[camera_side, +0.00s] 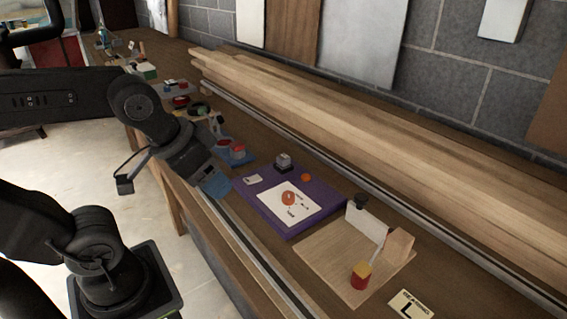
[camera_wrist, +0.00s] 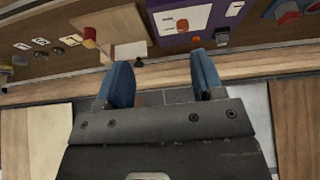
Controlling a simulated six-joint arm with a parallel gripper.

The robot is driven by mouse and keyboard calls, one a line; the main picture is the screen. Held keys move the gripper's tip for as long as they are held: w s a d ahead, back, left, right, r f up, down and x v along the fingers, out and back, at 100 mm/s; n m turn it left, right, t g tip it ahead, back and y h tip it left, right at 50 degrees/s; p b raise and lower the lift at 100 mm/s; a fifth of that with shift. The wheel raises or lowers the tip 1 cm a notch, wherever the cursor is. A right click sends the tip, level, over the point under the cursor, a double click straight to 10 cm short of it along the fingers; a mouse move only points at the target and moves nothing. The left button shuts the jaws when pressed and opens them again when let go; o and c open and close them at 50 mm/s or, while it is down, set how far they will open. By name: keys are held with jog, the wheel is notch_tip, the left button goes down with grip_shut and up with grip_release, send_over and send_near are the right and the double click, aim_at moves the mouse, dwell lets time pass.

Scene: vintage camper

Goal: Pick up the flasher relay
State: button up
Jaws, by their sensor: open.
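A small block with a silver top and dark base, which looks like the flasher relay (camera_side: 284,161), stands at the back edge of the purple board (camera_side: 262,208). It also seems to show in the wrist view as a small dark block (camera_wrist: 221,36) at the board's edge. My gripper (camera_side: 215,184) is to the left of the purple board in the side view, apart from the relay. In the wrist view my gripper (camera_wrist: 162,76) has its two blue fingers spread wide with nothing between them.
The purple board carries a white sheet with an orange-red round piece (camera_side: 288,197), an orange piece (camera_side: 306,178) and a white tag. Long timber planks (camera_side: 400,150) run along the back.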

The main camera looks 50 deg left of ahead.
jog(key=w+a+r+m+g, duration=0.1)
jog(key=w+a+r+m, duration=0.1)
jog(key=w+m, duration=0.3)
jog(key=w+a+r+m+g, duration=0.1)
jog(key=w+a+r+m, duration=0.1)
jog(key=w, duration=0.5)
jog(key=m+g, duration=0.4)
jog(key=m, duration=0.7)
send_over(285, 158)
notch_tip(285, 158, down, 6)
jog(key=f, duration=0.5)
jog(key=w+f, duration=0.1)
jog(key=f, duration=0.1)
jog(key=shift+f, duration=0.35)
jog(key=shift+s+f, duration=0.2)
jog(key=shift+f, duration=1.35)
jog(key=shift+s+f, duration=0.2)
jog(key=shift+f, duration=1.35)
jog(key=c, duration=1)
